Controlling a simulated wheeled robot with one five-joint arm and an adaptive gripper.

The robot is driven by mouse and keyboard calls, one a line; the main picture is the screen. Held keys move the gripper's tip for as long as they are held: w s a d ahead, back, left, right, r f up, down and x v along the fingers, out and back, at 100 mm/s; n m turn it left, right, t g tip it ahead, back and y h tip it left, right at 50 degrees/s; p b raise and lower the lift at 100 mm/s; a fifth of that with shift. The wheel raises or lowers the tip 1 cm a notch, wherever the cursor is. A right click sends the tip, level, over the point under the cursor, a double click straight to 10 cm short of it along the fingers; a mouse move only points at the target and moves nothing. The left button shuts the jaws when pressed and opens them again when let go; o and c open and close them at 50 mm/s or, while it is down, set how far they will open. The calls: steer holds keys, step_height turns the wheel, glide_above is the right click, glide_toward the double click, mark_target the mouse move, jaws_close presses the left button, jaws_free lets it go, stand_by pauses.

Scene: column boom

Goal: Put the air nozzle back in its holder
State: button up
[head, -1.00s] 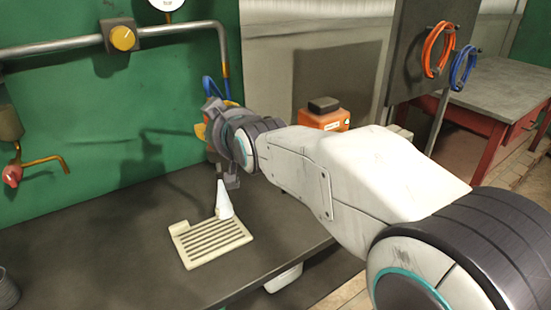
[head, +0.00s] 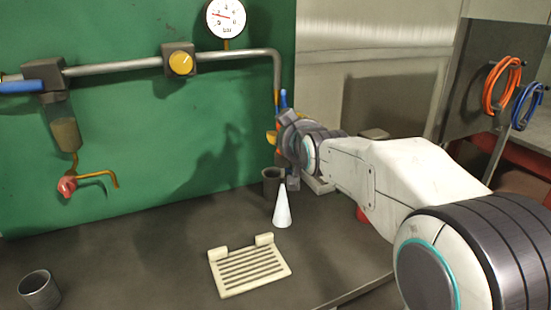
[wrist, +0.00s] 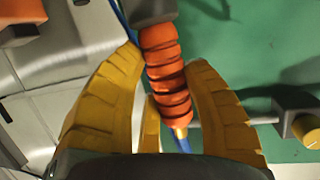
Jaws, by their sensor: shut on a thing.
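The air nozzle has an orange ribbed grip (wrist: 165,75) and a dark end at the top of the wrist view. My gripper (wrist: 168,80) has its yellow fingers closed around this grip. A blue hose (wrist: 181,142) runs by the brass end of the grip. In the head view my gripper (head: 275,140) is above the back of the bench, near the green wall, and my wrist hides most of the nozzle. A dark open cup (head: 271,180) stands just below it; I cannot tell whether it is the holder.
A white cone (head: 282,208) stands in front of the cup. A cream slotted tray (head: 218,281) lies nearer, and a grey cup (head: 39,290) stands at front left. A pipe with a yellow knob (head: 181,63) and a gauge (head: 226,17) crosses the wall. The bench's left middle is clear.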

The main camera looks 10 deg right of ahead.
steer(key=w+p, duration=0.3)
steer(key=w, duration=0.9)
step_height(320, 180, down, 12)
steer(key=b, duration=0.1)
steer(key=shift+b, duration=0.3)
steer(key=shift+f, duration=0.1)
steer(key=o, duration=1.2)
